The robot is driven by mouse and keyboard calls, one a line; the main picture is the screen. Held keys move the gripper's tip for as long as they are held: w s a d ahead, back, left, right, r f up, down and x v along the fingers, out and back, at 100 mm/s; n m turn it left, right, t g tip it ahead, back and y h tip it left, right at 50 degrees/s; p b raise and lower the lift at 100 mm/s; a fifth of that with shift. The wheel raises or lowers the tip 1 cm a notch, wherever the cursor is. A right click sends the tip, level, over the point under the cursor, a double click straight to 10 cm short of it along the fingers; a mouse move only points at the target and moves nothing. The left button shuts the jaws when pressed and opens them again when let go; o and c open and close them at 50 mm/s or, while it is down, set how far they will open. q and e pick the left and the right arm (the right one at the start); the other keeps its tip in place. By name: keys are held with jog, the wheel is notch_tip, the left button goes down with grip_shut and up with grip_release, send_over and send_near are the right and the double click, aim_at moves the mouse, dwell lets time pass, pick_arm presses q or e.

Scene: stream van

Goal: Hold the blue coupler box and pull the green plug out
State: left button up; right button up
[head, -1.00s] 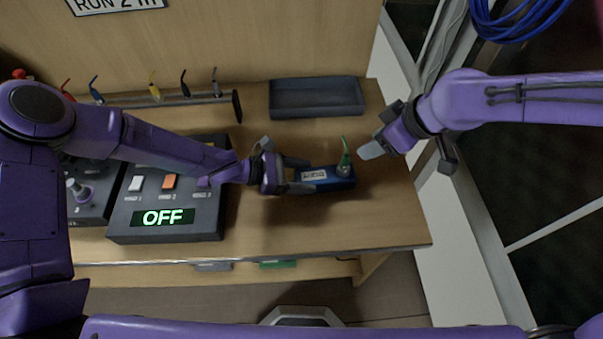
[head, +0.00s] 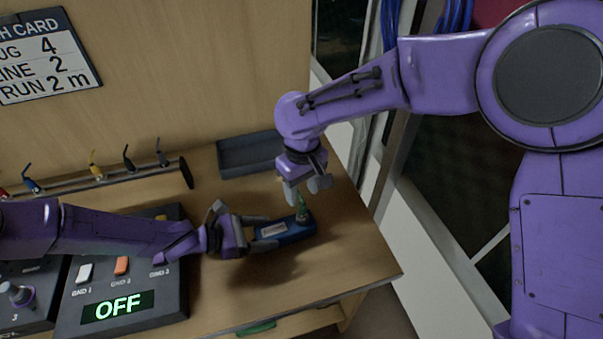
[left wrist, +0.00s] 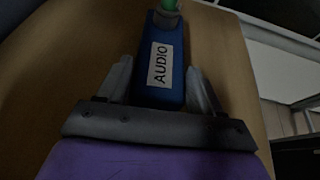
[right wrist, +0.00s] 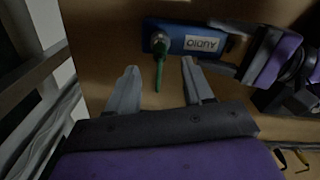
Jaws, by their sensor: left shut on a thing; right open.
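The blue coupler box (head: 288,233) lies on the desk and carries a white label reading AUDIO in the left wrist view (left wrist: 160,64). The green plug (head: 302,207) stands in a round socket at the box's right end. My left gripper (head: 264,232) is shut on the box's left end, one finger along each side. My right gripper (head: 305,192) is open just above and behind the plug. In the right wrist view the green plug (right wrist: 159,72) lies between the lines of the two open fingers, near their tips.
A control box with a lit OFF display (head: 118,306) stands at the left. A rack with several coloured plugs (head: 110,178) and an empty dark tray (head: 247,154) are at the back. The desk's right part is clear up to its edge.

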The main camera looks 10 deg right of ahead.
aim_at(302, 200)
notch_tip(302, 200, down, 7)
jog(key=shift+r, duration=0.2)
grip_shut()
